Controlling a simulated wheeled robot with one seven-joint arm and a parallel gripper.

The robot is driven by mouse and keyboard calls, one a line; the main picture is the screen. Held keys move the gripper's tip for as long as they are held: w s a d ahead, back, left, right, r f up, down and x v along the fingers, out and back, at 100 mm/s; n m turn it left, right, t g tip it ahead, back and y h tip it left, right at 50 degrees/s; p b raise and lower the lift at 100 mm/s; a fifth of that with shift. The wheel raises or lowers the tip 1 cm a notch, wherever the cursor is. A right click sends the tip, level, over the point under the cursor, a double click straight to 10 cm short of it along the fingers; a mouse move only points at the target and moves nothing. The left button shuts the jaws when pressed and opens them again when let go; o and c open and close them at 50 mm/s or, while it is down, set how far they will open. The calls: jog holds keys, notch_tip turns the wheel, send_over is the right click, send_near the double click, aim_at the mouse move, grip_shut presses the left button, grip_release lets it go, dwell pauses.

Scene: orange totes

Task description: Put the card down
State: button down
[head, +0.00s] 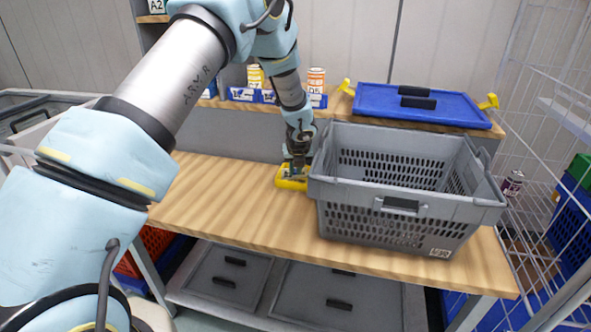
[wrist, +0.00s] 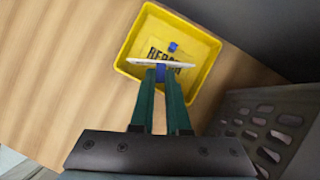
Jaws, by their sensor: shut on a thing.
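My gripper (wrist: 162,88) is shut on a white card (wrist: 142,62), seen almost edge-on in the wrist view with a blue piece between the fingertips. The card is over a shallow yellow tray (wrist: 134,47), whose floor bears a label partly reading "REPA". I cannot tell whether the card touches the tray floor. In the head view the yellow tray (head: 283,182) stands on the wooden bench, and my gripper (head: 296,172) is right over it. The card cannot be made out there.
A grey perforated crate (head: 345,212) stands on the bench (head: 220,205) close to the right of the tray. It also shows in the wrist view (wrist: 245,105). Behind are cans (head: 316,80) and a blue lid (head: 420,112) on a shelf. The bench left of the tray is clear.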

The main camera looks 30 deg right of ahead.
jog(key=shift+f, duration=0.5)
jog(key=c, duration=0.9)
grip_release()
jog(key=shift+r, duration=0.35)
jog(key=b+v, duration=0.1)
jog(key=v, duration=1.2)
jog(key=a+r+n+g+y, duration=0.1)
jog(key=a+r+n, duration=0.1)
jog(key=a+n, duration=1)
jog(key=a+r+n+g+y, duration=0.1)
jog(key=a+r+n, duration=0.1)
jog(key=a+n, duration=1.05)
jog(key=s+a+n, duration=0.5)
jog(key=a+n, duration=0.2)
jog(key=a, duration=0.1)
jog(key=s+a+n+g, duration=0.1)
jog(key=s+a+n, duration=0.4)
jog(key=a+n, duration=0.2)
jog(key=a, duration=0.2)
jog(key=shift+s+a+r+n, duration=0.3)
jog(key=shift+s+r+n, duration=0.05)
jog(key=shift+s+r, duration=0.05)
